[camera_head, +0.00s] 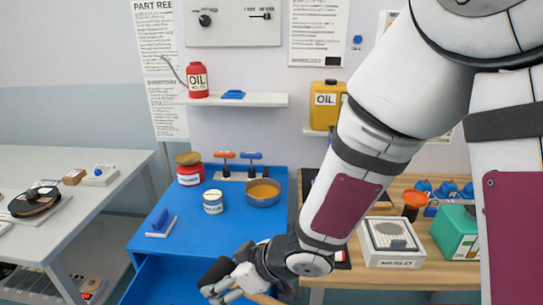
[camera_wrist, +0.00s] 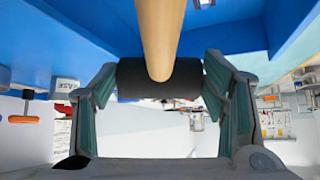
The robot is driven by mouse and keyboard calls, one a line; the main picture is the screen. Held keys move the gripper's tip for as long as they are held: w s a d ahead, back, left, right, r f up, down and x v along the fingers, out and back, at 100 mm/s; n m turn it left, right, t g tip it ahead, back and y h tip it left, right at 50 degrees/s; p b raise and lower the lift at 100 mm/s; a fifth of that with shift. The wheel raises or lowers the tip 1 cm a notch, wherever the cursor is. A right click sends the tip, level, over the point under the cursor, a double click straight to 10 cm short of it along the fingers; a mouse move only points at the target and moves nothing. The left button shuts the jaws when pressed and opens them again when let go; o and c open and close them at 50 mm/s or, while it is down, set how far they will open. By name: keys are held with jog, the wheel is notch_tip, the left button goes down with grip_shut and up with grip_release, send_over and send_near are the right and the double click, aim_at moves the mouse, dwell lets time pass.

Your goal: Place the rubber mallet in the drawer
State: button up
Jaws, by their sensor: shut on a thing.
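The rubber mallet has a black head (camera_head: 217,270) and a pale wooden handle (camera_head: 263,298). My gripper (camera_head: 232,284) is shut on the mallet's black head. In the wrist view the head (camera_wrist: 160,80) sits between the two fingers, and the handle (camera_wrist: 160,35) runs up toward the top edge. The blue drawer (camera_head: 160,283) shows below the front edge of the blue cabinet top at the bottom of the head view, and it looks pulled out. The mallet is over or beside its right part. The head view's lower edge cuts off much of the drawer, so the height between them is unclear.
On the blue cabinet top (camera_head: 195,240) stand a red tin (camera_head: 189,172), a blue-labelled can (camera_head: 213,203), a metal bowl (camera_head: 263,194) and orange- and blue-handled tools. A white table (camera_head: 70,165) is at left. A wooden bench with a white box (camera_head: 392,243) is at right.

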jog(key=w+d+m+t+h, duration=0.1)
jog(key=w+d+m, duration=0.1)
jog(key=w+d, duration=0.1)
jog(key=w+d+m+t+h, duration=0.1)
jog(key=w+d+m, duration=0.1)
jog(key=d, duration=0.3)
jog(key=w+d+m+t+h, duration=0.1)
jog(key=w+d+m, duration=0.1)
jog(key=w+d, duration=0.2)
jog(key=shift+w+f, duration=0.4)
jog(key=shift+w, duration=0.05)
jog(key=w+d+m+h, duration=0.1)
jog(key=d+m, duration=0.1)
jog(key=d, duration=0.3)
jog(key=w+d+m+t+h, duration=0.1)
jog(key=w+d+m+h, duration=0.1)
jog(key=d, duration=0.4)
jog(key=w+d+m+t+h, duration=0.1)
jog(key=w+d+m+h, duration=0.1)
jog(key=d, duration=0.3)
jog(key=shift+d+r+m, duration=0.15)
jog(key=shift+r+m, duration=0.2)
jog(key=shift+m, duration=0.05)
